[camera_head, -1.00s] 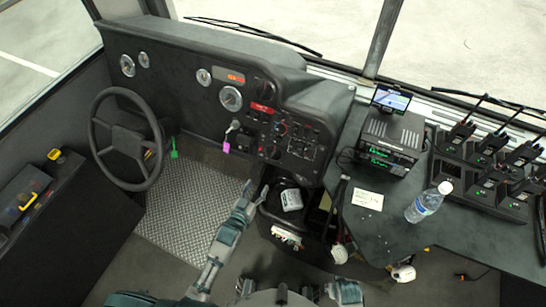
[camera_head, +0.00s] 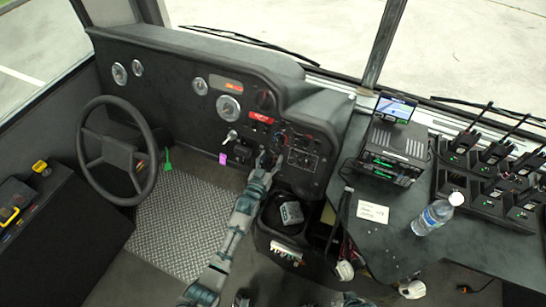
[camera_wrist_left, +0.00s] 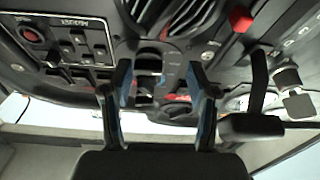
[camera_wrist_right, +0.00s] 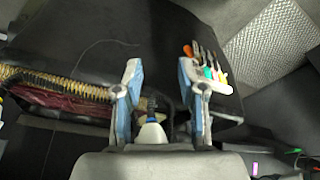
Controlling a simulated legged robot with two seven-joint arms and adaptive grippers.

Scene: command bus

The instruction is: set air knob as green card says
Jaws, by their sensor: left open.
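My left gripper (camera_head: 265,162) is open at the lower middle of the black dashboard (camera_head: 180,85), in front of its switches and knobs. In the left wrist view its two blue-lined fingers (camera_wrist_left: 162,90) stand apart, with dark switches and round controls beyond them. I cannot tell which control is the air knob.
A white note card (camera_head: 373,211) lies on the side desk beside a water bottle (camera_head: 433,217), a radio unit (camera_head: 393,148) and several handheld radios. A black bin (camera_head: 282,220) stands below the dashboard.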

